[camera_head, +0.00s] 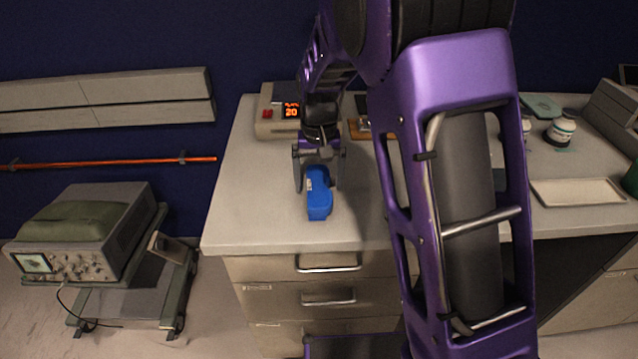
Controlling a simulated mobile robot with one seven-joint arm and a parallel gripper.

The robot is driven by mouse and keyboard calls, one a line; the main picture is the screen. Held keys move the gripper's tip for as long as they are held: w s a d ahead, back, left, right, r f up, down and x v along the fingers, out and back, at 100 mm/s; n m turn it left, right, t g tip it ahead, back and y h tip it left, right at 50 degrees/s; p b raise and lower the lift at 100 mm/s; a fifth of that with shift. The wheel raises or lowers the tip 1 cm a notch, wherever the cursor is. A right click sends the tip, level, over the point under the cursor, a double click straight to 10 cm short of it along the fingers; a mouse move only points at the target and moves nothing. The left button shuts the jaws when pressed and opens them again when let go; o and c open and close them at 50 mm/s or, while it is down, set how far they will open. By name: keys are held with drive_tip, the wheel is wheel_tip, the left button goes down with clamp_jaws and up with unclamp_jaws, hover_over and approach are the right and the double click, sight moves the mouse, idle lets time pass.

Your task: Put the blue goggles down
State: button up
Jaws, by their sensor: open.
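The blue goggles (319,203) are at the left part of the grey counter (245,205), in front of the beige device. My gripper (319,183) points down over their far end, with a finger on either side. The jaws are open. The goggles appear to rest on the counter top, though their far end is partly hidden by my gripper.
A beige device with a lit orange display (291,111) stands behind my gripper. My purple arm hides the counter's middle. An oscilloscope (85,235) on a cart stands left of the counter.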

sight(320, 184)
wheel_tip(320, 184, up, 11)
drive_tip(key=p, duration=0.1)
drive_tip(key=shift+d, duration=0.1)
idle(0.3)
